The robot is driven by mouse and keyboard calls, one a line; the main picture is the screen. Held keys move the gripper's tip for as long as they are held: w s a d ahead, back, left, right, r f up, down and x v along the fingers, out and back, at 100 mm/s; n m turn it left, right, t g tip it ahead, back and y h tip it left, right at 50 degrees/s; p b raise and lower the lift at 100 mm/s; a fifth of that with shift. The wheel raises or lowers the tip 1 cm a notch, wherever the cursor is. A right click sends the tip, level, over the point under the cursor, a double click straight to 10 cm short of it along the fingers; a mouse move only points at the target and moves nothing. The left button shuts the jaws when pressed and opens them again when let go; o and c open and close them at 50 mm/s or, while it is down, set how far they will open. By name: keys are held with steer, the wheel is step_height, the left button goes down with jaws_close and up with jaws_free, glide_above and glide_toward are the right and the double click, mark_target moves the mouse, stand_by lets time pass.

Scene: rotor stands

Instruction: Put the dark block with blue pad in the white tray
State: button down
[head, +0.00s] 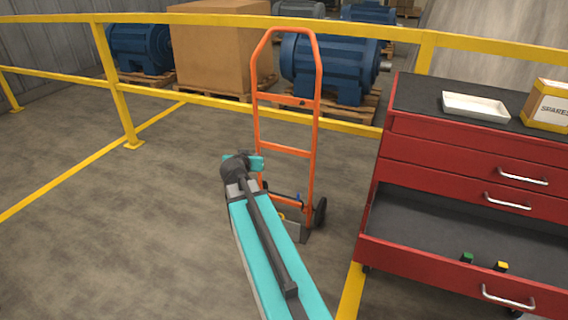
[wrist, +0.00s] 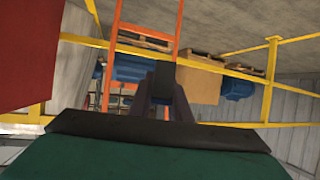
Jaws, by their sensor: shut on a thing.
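My gripper (wrist: 165,95) is shut on a dark block (wrist: 164,73) that sticks out between the fingertips in the wrist view. Its blue pad cannot be made out there. In the head view my arm hides most of the gripper. A small blue patch (head: 298,197) shows just right of my arm, in front of the hand truck; I cannot tell for sure that it is the pad. The white tray (head: 475,107) lies on top of the red tool cabinet at right, well apart from my gripper. It looks empty.
The red cabinet (head: 455,161) has an open lower drawer holding a dark block with green pad (head: 466,258) and one with yellow pad (head: 501,266). A spares box (head: 549,105) stands right of the tray. An orange hand truck (head: 285,149) and yellow railing (head: 118,95) stand ahead.

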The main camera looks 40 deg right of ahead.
steer(key=w+a+r+n+t+y, duration=0.1)
steer(key=w+a+r+n+y, duration=0.2)
steer(key=a, duration=0.9)
steer(key=w+a+r+n+t+y, duration=0.2)
steer(key=a+r, duration=0.4)
steer(key=a, duration=0.6)
steer(key=w+a+r+n+t+y, duration=0.1)
steer(key=w+a+r+n+y, duration=0.3)
steer(key=a, duration=0.9)
steer(key=shift+r+n+y, duration=0.3)
steer(key=shift+r+n, duration=0.1)
steer(key=shift+r, duration=0.4)
